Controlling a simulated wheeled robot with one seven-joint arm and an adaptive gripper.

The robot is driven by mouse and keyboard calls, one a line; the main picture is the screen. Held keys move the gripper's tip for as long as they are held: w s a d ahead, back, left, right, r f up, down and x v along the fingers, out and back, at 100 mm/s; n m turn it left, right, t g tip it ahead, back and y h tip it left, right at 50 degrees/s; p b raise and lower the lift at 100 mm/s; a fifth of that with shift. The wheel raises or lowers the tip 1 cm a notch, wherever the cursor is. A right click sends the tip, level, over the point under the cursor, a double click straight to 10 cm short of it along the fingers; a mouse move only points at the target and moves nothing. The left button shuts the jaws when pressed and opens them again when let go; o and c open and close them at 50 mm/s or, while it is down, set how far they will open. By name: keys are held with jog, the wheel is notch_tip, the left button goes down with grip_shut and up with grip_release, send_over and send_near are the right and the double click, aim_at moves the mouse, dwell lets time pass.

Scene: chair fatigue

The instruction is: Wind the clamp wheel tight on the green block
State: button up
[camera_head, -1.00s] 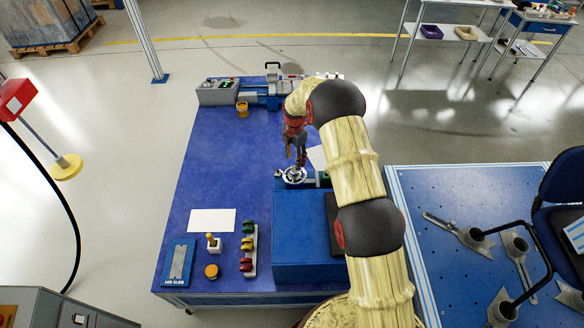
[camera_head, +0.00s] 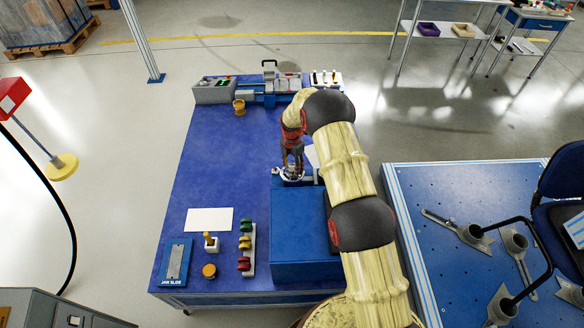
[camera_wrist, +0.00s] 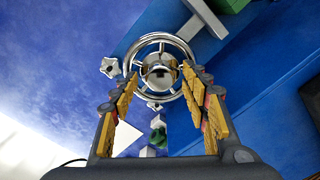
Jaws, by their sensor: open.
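The clamp wheel is a shiny chrome handwheel (camera_wrist: 161,72) with a round hub and spokes, at the upper middle of the wrist view. In the head view the wheel (camera_head: 292,176) sits at the far edge of the blue box, mostly hidden by my gripper. My gripper (camera_wrist: 166,108) is open, its yellow-padded fingers on either side of the wheel's lower part; I cannot tell whether they touch it. My gripper (camera_head: 293,166) points down over the wheel in the head view. A green block (camera_wrist: 226,4) shows partly at the top edge of the wrist view.
A blue box (camera_head: 300,240) stands just in front of the wheel. A white star knob (camera_wrist: 110,67) is left of the wheel. Coloured levers (camera_head: 246,248), a jaw slide plate (camera_head: 175,262) and a vice-like machine (camera_head: 268,88) are on the blue bench. Its left middle is clear.

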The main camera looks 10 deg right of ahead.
jog(key=shift+c, duration=0.6)
jog(key=c, duration=1)
jog(key=shift+c, duration=0.2)
